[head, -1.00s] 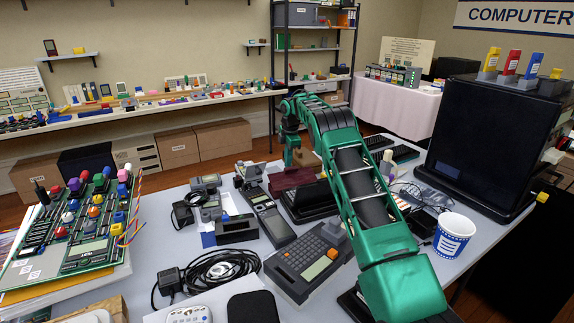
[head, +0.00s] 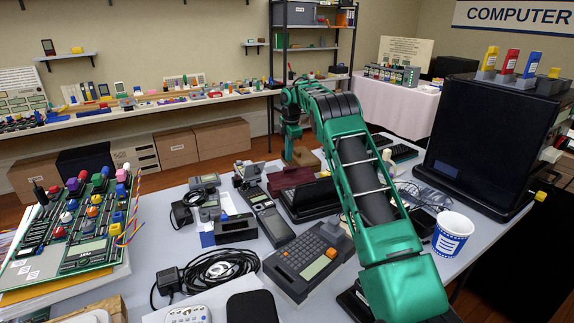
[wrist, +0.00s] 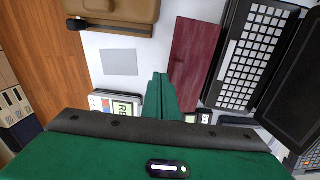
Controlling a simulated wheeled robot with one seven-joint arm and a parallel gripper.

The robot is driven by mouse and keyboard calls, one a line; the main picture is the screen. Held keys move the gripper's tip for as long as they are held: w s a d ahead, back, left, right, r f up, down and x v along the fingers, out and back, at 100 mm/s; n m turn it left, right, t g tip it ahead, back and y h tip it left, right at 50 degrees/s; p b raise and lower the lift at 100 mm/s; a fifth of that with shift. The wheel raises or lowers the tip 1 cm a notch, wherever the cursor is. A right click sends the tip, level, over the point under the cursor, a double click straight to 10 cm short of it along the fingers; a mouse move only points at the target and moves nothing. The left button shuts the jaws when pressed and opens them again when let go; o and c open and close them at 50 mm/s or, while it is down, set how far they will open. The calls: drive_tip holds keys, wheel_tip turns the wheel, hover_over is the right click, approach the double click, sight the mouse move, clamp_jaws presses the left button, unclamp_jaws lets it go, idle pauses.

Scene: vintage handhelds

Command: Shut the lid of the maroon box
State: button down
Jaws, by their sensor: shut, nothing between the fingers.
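The maroon box (head: 289,178) is on the grey table beyond the handhelds in the head view, partly behind black devices. In the wrist view a long, slanted maroon panel (wrist: 197,50) of it shows to the right of my gripper, with a small mark near its left edge. Whether this panel is the lid, and how far the lid stands open, I cannot tell. My gripper (wrist: 159,76) is shut and empty, with its fingers close to the panel's left side; contact is unclear. In the head view my gripper (head: 289,158) hangs just behind the box.
A black keyboard device (wrist: 248,55) lies right of the maroon panel. A brown case (wrist: 115,12) and a grey square (wrist: 118,62) are to the left.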

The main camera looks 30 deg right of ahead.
sight(290, 167)
drive_tip(key=shift+s+r+t, duration=1.4)
drive_tip(key=shift+s+r, duration=2.85)
drive_tip(key=shift+r, duration=0.85)
drive_tip(key=x, duration=1.3)
drive_tip(key=shift+a+f, duration=0.15)
drive_tip(key=shift+w, duration=0.1)
drive_tip(key=shift+w+f, duration=1.15)
drive_tip(key=shift+w, duration=0.2)
drive_tip(key=shift+s+r, duration=0.15)
